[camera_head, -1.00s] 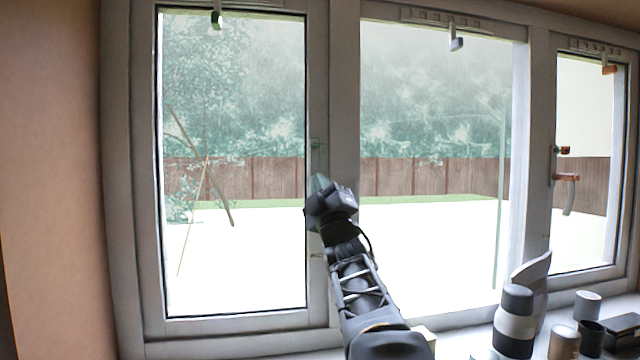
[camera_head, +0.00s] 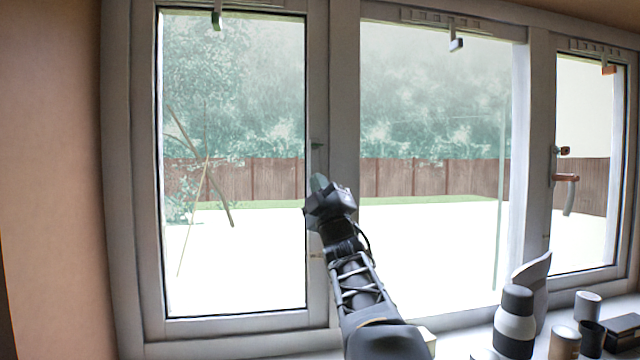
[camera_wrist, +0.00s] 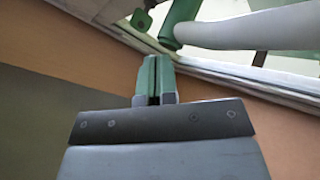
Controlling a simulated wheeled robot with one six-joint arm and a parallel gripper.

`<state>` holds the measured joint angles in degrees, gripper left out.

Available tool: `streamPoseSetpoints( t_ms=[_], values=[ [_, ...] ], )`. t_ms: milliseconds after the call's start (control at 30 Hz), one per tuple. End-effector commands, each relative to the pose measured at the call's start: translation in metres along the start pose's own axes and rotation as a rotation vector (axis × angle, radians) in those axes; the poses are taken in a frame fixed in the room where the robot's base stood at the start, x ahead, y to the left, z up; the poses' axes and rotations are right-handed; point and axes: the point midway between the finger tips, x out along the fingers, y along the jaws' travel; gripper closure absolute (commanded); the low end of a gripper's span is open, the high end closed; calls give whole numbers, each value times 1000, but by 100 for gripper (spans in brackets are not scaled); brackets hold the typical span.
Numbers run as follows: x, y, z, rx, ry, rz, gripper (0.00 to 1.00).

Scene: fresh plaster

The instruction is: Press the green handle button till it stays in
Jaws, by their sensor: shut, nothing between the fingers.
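A small green button piece (camera_wrist: 141,20) shows at the top of the wrist view. Beside it on the right is the green collar of a window handle (camera_wrist: 180,22) with a pale grey lever. In the head view a bit of green (camera_head: 316,146) shows on the left window's right frame, just above my gripper (camera_head: 318,182). My arm hides the rest of that handle there. In the wrist view my gripper (camera_wrist: 153,62) has its green fingers together, empty, below the button piece with a visible gap. I cannot tell how deep the button sits.
A red handle (camera_head: 566,177) with a red button (camera_head: 564,150) is on the right window. A black and white bottle (camera_head: 514,325), cups (camera_head: 587,305) and a dark box (camera_head: 622,325) stand on the sill at the lower right.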

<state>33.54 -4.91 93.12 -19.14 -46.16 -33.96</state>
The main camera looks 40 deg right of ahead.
Motion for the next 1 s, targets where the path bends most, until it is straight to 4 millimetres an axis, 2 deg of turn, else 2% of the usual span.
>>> streamPoseSetpoints(
  t_ms=[1000],
  values=[
    [-13, 9, -9, 0, 0, 0, 100]
  ],
)
